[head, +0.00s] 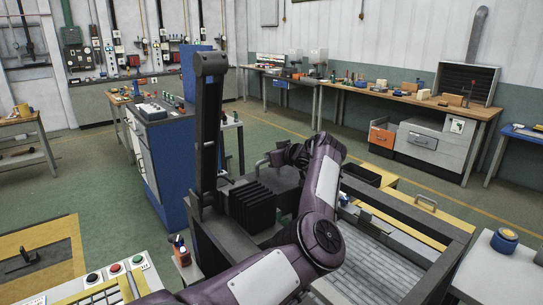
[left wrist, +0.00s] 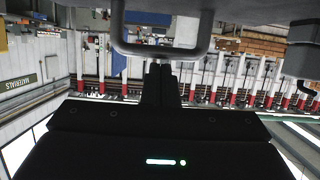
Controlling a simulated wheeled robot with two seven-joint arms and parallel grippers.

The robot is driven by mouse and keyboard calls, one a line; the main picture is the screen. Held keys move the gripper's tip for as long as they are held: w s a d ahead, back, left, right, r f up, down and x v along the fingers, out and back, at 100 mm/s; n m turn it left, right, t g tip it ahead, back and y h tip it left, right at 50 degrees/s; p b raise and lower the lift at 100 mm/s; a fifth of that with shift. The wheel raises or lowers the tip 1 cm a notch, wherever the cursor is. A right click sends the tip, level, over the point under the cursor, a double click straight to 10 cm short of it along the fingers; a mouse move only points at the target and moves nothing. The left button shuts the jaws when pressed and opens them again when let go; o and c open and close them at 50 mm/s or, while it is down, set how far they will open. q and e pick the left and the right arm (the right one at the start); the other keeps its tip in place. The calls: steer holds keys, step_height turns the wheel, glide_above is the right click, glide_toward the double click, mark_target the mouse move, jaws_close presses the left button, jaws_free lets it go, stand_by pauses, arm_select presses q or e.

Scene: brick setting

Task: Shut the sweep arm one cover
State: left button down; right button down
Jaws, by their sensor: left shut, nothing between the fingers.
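In the head view a dark grey machine frame (head: 408,210) stands in front of me, with a pale tiled bed (head: 352,262) inside. I cannot tell for sure which panel is the sweep arm one cover. In the left wrist view a grey U-shaped handle (left wrist: 160,50) juts from a dark grey surface (left wrist: 235,10) at the picture's top edge. My left gripper (left wrist: 163,68) is shut and empty, its fingertips close to the handle's bar; contact cannot be told. In the head view my left gripper (head: 272,158) is over the machine, partly hidden by its arm. My right gripper is out of view.
A tall dark post (head: 208,130) and black ribbed block (head: 252,206) stand left of my arm. A blue cabinet (head: 160,150) is behind them. A side table (head: 505,268) is at right.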

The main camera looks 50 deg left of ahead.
mark_target(276, 178)
arm_select(q)
steer(key=shift+r, duration=0.1)
steer(key=s+d+r+b, duration=0.1)
steer(key=d+r, duration=0.8)
steer(key=shift+r, duration=0.2)
